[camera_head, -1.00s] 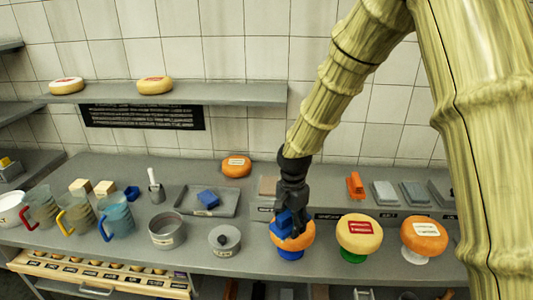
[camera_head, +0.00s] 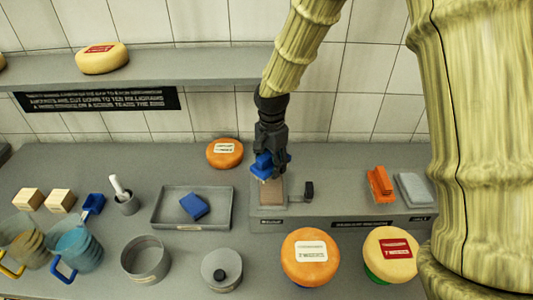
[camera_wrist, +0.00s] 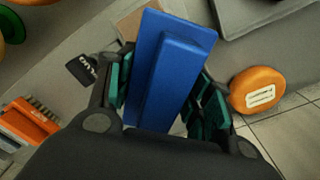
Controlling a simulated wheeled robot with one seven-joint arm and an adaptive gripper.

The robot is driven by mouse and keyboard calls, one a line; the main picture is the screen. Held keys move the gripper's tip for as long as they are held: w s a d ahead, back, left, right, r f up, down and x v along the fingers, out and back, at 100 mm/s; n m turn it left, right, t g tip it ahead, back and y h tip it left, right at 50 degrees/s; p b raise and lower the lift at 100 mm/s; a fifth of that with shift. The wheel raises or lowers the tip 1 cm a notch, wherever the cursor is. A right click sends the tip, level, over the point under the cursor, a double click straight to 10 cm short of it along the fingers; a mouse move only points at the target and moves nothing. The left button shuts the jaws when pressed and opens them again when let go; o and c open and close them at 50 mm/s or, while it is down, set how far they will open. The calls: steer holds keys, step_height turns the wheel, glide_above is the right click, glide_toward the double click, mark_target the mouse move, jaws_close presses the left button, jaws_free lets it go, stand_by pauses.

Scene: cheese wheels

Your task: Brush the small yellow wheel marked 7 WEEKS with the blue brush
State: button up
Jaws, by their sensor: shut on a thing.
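My gripper (camera_head: 267,160) is shut on the blue brush (camera_head: 263,167). The brush's blue back fills the middle of the wrist view (camera_wrist: 167,70), between the green-lined fingers. In the head view it is over a brownish pad (camera_head: 272,192) on the grey ledge; I cannot tell whether they touch. The yellow wheel (camera_head: 388,268) with a red label, which seems to read 7 WEEKS, sits on a green stand at the lower right. It is well apart from my gripper, and my arm stands close to its right side.
An orange wheel (camera_head: 310,270) with a white label is left of the yellow one. Another orange wheel (camera_head: 225,150) lies behind. Orange (camera_head: 380,183) and grey (camera_head: 412,188) brushes rest on the ledge. A grey tray (camera_head: 160,222) holds a blue block (camera_head: 195,206). Pots and mugs stand left.

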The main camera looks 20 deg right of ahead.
steer(key=shift+s+f+b, duration=0.2)
steer(key=shift+s+b, duration=0.25)
steer(key=shift+s, duration=0.4)
steer(key=shift+s+d+f, duration=0.1)
steer(key=shift+s+f, duration=0.05)
steer(key=shift+f, duration=0.05)
steer(key=f, duration=0.1)
steer(key=w+f+b, duration=0.1)
steer(key=f+b, duration=0.1)
steer(key=shift+w+f, duration=0.2)
steer(key=shift+w, duration=0.05)
steer(key=shift+s+f+b, duration=0.1)
steer(key=shift+f+b, duration=0.15)
steer(key=shift+b, duration=0.05)
steer(key=shift+s+f+b, duration=0.15)
steer(key=shift+s+b, duration=0.15)
steer(key=shift+s, duration=0.1)
steer(key=shift+w+f, duration=0.3)
steer(key=shift+s, duration=0.1)
steer(key=shift+s+r, duration=0.1)
steer(key=shift+r, duration=0.05)
